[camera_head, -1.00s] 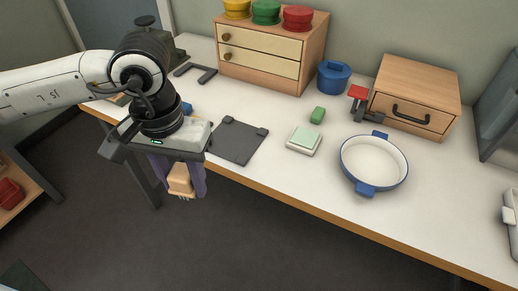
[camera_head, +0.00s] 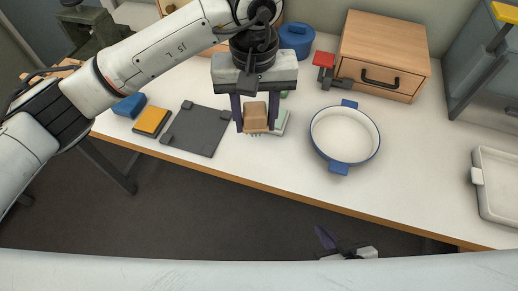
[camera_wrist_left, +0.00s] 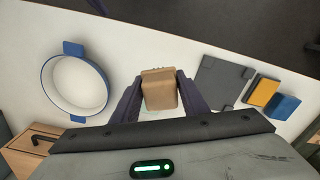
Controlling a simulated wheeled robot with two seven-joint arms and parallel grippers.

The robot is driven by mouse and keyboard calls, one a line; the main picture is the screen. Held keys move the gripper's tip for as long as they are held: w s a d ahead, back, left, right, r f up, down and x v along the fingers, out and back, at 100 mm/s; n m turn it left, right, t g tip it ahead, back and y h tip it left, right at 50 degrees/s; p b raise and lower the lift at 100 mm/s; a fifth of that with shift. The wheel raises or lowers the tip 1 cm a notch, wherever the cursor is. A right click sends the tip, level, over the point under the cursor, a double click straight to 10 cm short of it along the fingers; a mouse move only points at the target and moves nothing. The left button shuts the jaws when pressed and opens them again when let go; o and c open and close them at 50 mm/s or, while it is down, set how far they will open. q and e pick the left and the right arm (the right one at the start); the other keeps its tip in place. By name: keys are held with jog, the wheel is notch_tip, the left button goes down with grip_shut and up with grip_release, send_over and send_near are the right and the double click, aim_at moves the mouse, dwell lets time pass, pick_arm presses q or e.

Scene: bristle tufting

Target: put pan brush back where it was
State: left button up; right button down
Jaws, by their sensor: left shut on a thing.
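The pan brush (camera_head: 255,115) is a tan block with short pale bristles at its lower end. My left gripper (camera_head: 256,127) is shut on it, with a dark purple finger on each side. In the head view the brush overlaps a pale green-white pad (camera_head: 281,123) on the table; I cannot tell how high it is above it. The left wrist view also shows the brush (camera_wrist_left: 159,90) between the fingers, bristles away from the palm. My right gripper (camera_head: 343,246) shows only partly at the bottom of the head view, with one dark finger visible.
A round white pan (camera_head: 345,134) with blue handles stands right of the brush. A dark grey plate (camera_head: 197,130), yellow block (camera_head: 151,121) and blue block (camera_head: 130,105) lie left. A wooden drawer box (camera_head: 382,55) and blue pot (camera_head: 296,38) stand behind. A white tray (camera_head: 497,184) is far right.

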pick_arm(q)
send_over(259, 155)
notch_tip(259, 155, down, 5)
jog(key=shift+s+f+p, duration=0.1)
jog(key=shift+p, duration=0.3)
notch_tip(259, 155, down, 4)
jog(key=shift+f, duration=0.4)
jog(key=shift+f, duration=0.1)
jog(key=shift+f, duration=0.15)
jog(key=o, duration=1)
jog(key=shift+c, duration=0.2)
